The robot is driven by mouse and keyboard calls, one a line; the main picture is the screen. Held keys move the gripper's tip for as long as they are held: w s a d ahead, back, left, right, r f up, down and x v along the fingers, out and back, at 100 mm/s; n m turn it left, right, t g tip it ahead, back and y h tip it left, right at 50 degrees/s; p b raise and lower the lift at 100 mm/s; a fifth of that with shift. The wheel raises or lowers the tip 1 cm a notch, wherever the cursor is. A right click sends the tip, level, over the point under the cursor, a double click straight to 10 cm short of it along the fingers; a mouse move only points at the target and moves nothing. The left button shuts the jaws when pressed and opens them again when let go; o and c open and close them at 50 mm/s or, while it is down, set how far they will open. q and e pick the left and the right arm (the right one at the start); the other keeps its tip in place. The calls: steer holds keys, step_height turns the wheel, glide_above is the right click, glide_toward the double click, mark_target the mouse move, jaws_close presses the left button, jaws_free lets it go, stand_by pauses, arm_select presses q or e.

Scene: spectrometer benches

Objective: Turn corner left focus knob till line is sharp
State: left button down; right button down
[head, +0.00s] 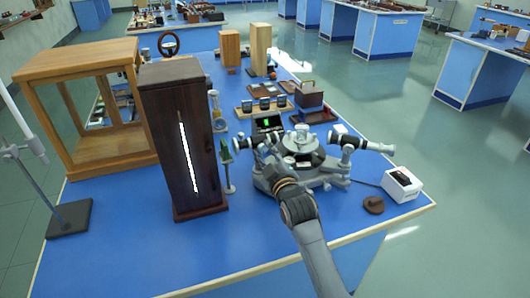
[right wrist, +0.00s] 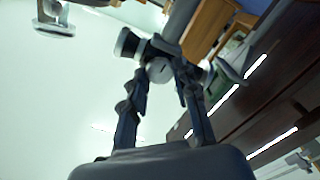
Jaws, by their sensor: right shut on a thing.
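The spectrometer (head: 303,143) is a grey instrument with a round central table and tubes, standing near the front right corner of the blue bench. My right gripper (head: 266,155) is at its left side in the head view and partly hides the tube there. In the right wrist view, its two fingers (right wrist: 163,76) close on a small grey focus knob (right wrist: 159,70) beside a tube with a black-ended eyepiece (right wrist: 127,43). A small dark screen (head: 267,123) behind the spectrometer shows a green mark; its sharpness is too small to tell. My left gripper is not in view.
A tall dark wooden lamp housing (head: 160,120) with a bright slit stands left of the spectrometer. A wooden frame case (head: 88,163) is further left. A white box (head: 402,184) and a brown disc (head: 373,205) lie at the right corner. The front of the bench is clear.

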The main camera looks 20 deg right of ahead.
steer(key=m+p, duration=0.2)
steer(key=m, duration=0.1)
steer(key=shift+r+m, duration=0.1)
steer(key=shift+m, duration=0.3)
steer(key=m+p, duration=0.2)
steer(key=m, duration=0.2)
steer(key=shift+m, duration=0.3)
steer(key=m+p, duration=0.2)
steer(key=m, duration=0.2)
steer(key=shift+d, duration=0.1)
steer(key=shift+m+p, duration=0.4)
steer(key=shift+m, duration=1.7)
steer(key=c, duration=1)
jaws_free()
